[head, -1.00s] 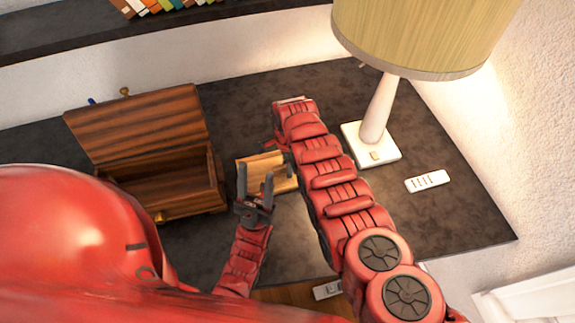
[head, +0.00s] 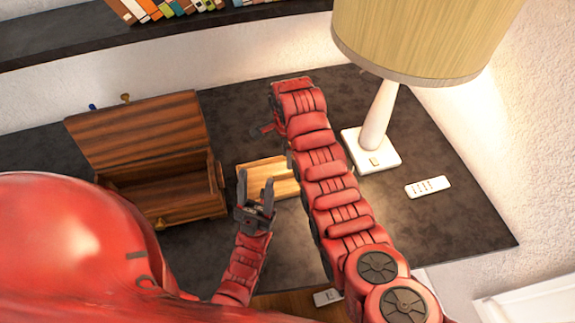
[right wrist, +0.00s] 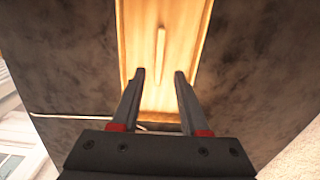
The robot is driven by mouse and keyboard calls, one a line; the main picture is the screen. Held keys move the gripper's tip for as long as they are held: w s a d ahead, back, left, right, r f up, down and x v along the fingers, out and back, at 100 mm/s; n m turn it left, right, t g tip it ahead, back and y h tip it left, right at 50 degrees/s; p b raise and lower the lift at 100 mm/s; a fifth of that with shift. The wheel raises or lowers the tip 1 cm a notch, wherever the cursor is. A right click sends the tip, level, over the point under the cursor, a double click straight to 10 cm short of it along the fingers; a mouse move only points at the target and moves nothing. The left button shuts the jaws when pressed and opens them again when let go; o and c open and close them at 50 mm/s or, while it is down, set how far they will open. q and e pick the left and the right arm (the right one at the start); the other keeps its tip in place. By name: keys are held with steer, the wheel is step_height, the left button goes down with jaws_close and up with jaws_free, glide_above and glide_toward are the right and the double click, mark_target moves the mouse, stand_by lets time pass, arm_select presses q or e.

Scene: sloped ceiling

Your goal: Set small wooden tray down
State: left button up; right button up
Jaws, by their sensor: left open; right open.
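The small wooden tray (head: 262,166) lies on the dark tabletop in the head view, between the wooden chest and my right arm. My left gripper (head: 256,183) is open and empty in front of the tray and overlaps it in the picture. My right gripper (head: 262,130) is at the far side of the tray, mostly hidden by its own arm. In the right wrist view the right gripper (right wrist: 158,75) is open, its fingers apart with nothing between them. The tray (right wrist: 180,42) shows beyond the fingertips, with a narrow raised strip in its middle.
An open wooden chest (head: 140,133) stands at the left of the dark table (head: 440,140). A lamp (head: 377,125) with a white base and a white remote (head: 428,187) are at the right. Several books (head: 165,8) line the back shelf.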

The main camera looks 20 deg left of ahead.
step_height(320, 180, up, 4)
steer(key=shift+f, duration=0.15)
stand_by(0.6)
